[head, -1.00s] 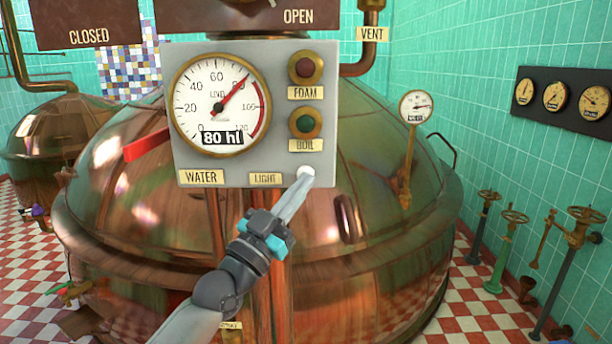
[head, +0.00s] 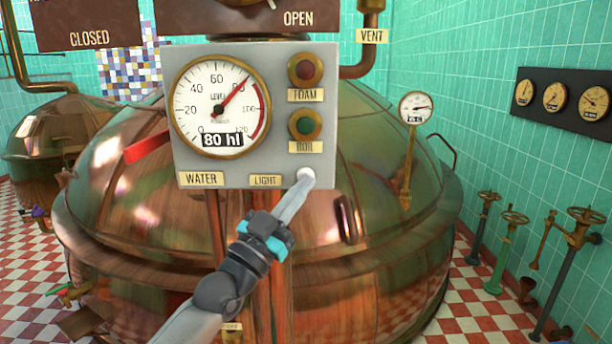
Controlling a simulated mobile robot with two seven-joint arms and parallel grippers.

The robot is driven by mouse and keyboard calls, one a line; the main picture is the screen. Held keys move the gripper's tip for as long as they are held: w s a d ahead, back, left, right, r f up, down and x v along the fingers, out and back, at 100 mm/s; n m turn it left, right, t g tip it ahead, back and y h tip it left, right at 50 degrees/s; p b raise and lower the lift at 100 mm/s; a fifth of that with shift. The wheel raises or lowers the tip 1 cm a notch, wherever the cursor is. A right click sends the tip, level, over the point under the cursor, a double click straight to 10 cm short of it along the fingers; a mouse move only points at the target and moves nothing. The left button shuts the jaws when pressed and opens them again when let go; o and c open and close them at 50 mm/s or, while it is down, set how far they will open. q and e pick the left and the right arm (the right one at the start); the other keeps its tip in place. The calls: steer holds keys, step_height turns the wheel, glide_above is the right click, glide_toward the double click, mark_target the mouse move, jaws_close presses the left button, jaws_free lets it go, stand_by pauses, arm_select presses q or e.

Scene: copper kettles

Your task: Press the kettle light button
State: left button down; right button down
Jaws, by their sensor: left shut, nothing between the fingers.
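The kettle light button (head: 306,174) is a small white round knob at the lower right of the grey control panel (head: 236,155). It sits just right of the LIGHT label (head: 265,180). My left gripper (head: 303,184) is shut and empty. Its tip is at the lower edge of the button and overlaps it in the picture; I cannot tell whether it touches or presses it. My right gripper is not in view.
Above the button are the green BOIL lamp (head: 305,124) and red FOAM lamp (head: 305,70). A level gauge (head: 220,106) and a red lever (head: 148,145) are at the left. The large copper kettle (head: 390,170) stands behind the panel.

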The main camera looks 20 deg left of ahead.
arm_select(q)
steer(key=shift+f, duration=0.1)
steer(key=s+p, duration=0.1)
steer(key=s, duration=0.1)
steer(key=s+d+p, duration=0.1)
steer(key=s+p, duration=0.2)
steer(key=shift+s+d, duration=0.3)
steer(key=shift+s, duration=0.05)
steer(key=shift+a, duration=0.1)
